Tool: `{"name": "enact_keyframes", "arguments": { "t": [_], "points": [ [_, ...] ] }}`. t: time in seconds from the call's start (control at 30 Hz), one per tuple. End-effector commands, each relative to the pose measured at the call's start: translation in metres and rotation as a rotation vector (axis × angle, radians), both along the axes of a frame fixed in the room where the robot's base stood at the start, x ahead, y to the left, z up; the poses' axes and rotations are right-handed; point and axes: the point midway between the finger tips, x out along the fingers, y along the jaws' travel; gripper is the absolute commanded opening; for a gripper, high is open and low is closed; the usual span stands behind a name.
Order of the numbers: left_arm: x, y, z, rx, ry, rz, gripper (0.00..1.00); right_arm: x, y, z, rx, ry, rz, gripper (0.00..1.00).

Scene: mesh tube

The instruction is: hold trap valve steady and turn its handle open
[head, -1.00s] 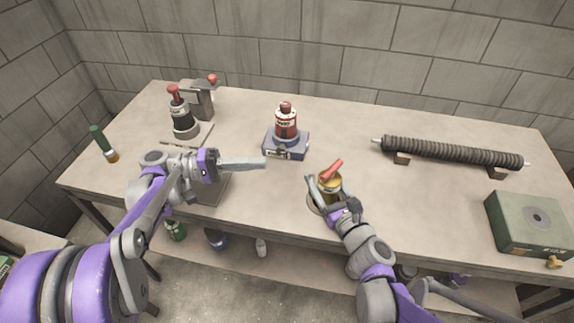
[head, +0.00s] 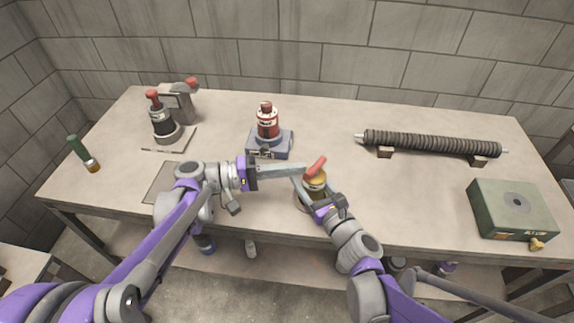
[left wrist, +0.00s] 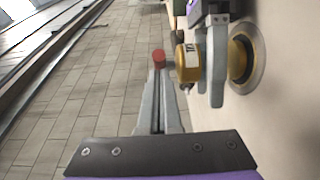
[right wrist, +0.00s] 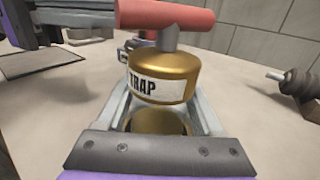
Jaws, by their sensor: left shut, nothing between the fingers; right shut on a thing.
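The trap valve (head: 316,183) is a brass body with a white label reading TRAP and a red bar handle (head: 316,166) on top. It stands on a round base plate near the table's front edge. My right gripper (head: 308,192) is shut around its brass body, which fills the right wrist view (right wrist: 165,75). My left gripper (head: 303,170) is shut and empty, its fingers pointing right with tips close to the red handle. In the left wrist view the handle's red end (left wrist: 159,58) shows just beyond the fingertips; I cannot tell whether they touch.
A red-topped bottle unit on a blue-grey base (head: 268,130) stands behind the left fingers. A black valve with a red knob (head: 163,120) stands back left. A ribbed tube (head: 430,144) on blocks and a green box (head: 511,208) are at right. The middle right table is clear.

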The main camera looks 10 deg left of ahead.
Motion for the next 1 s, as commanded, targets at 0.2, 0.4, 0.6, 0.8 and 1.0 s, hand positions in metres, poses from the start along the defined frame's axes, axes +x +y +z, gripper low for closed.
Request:
{"name": "enact_keyframes", "arguments": {
  "t": [0.2,0.4,0.6,0.8,1.0],
  "points": [
    [0.000,0.000,0.000,0.000,0.000,0.001,0.00,0.000,0.000,0.000,0.000,0.000,0.000,0.01],
    [-0.003,-0.004,0.000,0.000,0.000,0.034,0.00,0.000,0.000,0.000,0.000,0.000,0.000,0.01],
    [-0.011,-0.011,0.001,0.000,-0.001,0.134,0.00,0.000,0.000,0.000,0.000,0.000,0.000,0.01],
    [-0.017,-0.015,0.001,-0.001,-0.001,0.275,0.00,0.000,0.000,0.000,0.000,0.000,0.001,0.01],
    [-0.022,-0.019,0.000,0.000,-0.001,0.385,0.00,0.000,0.001,0.000,-0.001,-0.001,0.002,0.01]
  ]
}}
